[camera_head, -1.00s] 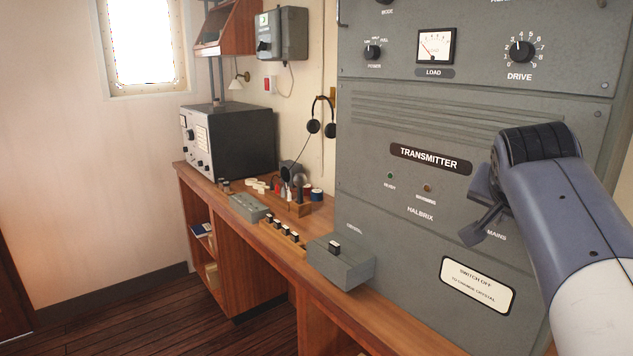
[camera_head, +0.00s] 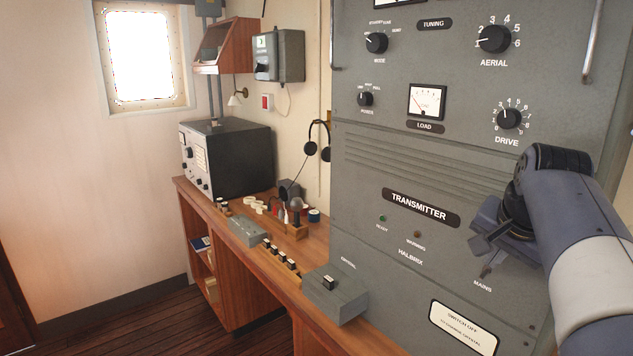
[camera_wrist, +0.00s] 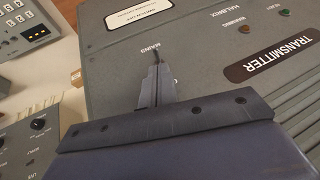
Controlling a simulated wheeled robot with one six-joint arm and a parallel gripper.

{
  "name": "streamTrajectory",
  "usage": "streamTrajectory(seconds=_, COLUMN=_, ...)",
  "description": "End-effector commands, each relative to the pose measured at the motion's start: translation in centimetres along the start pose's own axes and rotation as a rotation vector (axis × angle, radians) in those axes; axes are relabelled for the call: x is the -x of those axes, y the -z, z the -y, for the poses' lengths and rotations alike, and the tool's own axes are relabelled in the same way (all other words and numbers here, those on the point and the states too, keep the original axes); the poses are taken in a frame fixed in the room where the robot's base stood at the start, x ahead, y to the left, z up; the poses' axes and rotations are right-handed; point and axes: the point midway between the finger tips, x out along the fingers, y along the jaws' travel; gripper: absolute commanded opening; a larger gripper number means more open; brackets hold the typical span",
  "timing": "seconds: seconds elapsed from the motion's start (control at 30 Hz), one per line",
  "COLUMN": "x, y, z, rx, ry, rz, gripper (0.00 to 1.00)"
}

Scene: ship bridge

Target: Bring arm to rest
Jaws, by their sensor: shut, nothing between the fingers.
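My gripper (camera_head: 487,262) is shut and empty in front of the grey transmitter cabinet (camera_head: 385,160), close to the MAINS label at its lower right. In the wrist view my gripper (camera_wrist: 156,62) points at the cabinet face (camera_wrist: 215,60) with its fingertips just below the MAINS label. Whether the tips touch the panel I cannot tell. The mains switch itself is hidden behind the fingers. My arm comes in from the right edge of the head view.
A wooden desk (camera_head: 318,252) runs along the wall, with a grey crystal box (camera_head: 337,297), a row of small crystals (camera_head: 281,256) and a receiver (camera_head: 232,160). Headphones (camera_head: 318,140) hang on the wall. The floor at left is clear. In the wrist view, other equipment (camera_wrist: 32,140) stands at left.

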Motion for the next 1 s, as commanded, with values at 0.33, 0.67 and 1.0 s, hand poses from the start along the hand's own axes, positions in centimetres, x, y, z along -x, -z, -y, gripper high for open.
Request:
streamTrajectory(seconds=0.33, x=6.6, y=0.1, z=0.0, rx=-0.004, ry=0.004, rz=0.007, gripper=0.00)
streamTrajectory(seconds=0.67, x=11.4, y=-0.1, z=0.0, rx=0.003, ry=0.002, rz=0.009, gripper=0.00)
streamTrajectory(seconds=1.0, x=10.8, y=-0.6, z=0.1, rx=0.033, ry=0.002, rz=-0.004, gripper=0.00)
